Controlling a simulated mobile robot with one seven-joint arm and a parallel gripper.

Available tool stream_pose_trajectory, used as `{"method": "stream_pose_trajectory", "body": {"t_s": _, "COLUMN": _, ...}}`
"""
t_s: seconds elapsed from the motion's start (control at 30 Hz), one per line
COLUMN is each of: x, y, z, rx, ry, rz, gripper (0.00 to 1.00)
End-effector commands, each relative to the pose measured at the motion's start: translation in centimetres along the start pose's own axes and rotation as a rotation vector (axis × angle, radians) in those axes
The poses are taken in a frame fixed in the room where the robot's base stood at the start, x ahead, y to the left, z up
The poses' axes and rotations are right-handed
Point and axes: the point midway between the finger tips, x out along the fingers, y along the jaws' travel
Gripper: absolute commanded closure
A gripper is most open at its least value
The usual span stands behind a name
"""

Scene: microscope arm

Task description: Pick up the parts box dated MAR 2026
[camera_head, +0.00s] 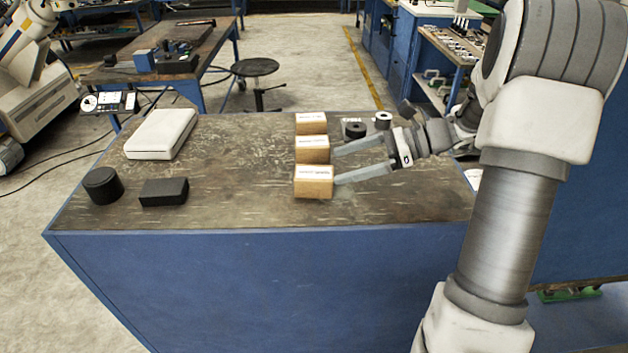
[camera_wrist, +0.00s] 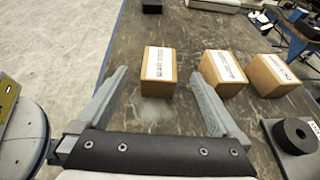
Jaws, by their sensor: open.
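Three tan parts boxes with white printed labels on top stand in a row on the workbench. In the head view they are the near box (camera_head: 314,188), the middle box (camera_head: 313,156) and the far box (camera_head: 310,128). The print is too small to read the dates. My gripper (camera_head: 335,167) is open and empty, just right of the near and middle boxes. In the wrist view, the near box (camera_wrist: 158,85) lies ahead between the open fingers of my gripper (camera_wrist: 158,78). The middle box (camera_wrist: 224,72) and far box (camera_wrist: 272,75) are right of it.
The bench top (camera_head: 240,190) is worn and dark. Black round parts (camera_head: 355,130) sit behind my gripper. A white case (camera_head: 160,134), a black cylinder (camera_head: 103,186) and a black block (camera_head: 164,191) are at left. The bench is clear between them and the boxes.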

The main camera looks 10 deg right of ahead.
Motion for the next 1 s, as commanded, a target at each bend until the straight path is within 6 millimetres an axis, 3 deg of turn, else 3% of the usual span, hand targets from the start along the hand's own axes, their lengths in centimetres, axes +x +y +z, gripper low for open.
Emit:
{"method": "stream_pose_trajectory", "body": {"t_s": 0.1, "x": 1.7, "y": 0.0, "z": 0.0, "rx": 0.0, "ry": -0.001, "rz": 0.002, "gripper": 0.0}}
{"method": "stream_pose_trajectory", "body": {"t_s": 0.33, "x": 3.2, "y": 0.0, "z": -0.1, "rx": 0.0, "ry": -0.001, "rz": 0.001, "gripper": 0.0}}
{"method": "stream_pose_trajectory", "body": {"t_s": 0.6, "x": 7.1, "y": 0.1, "z": -0.6, "rx": -0.001, "ry": 0.001, "rz": 0.002, "gripper": 0.0}}
{"method": "stream_pose_trajectory", "body": {"t_s": 0.9, "x": 7.7, "y": 0.0, "z": -0.6, "rx": -0.001, "ry": 0.0, "rz": -0.001, "gripper": 0.0}}
{"method": "stream_pose_trajectory", "body": {"t_s": 1.0, "x": 7.6, "y": 0.0, "z": -0.6, "rx": -0.001, "ry": 0.0, "rz": -0.001, "gripper": 0.14}}
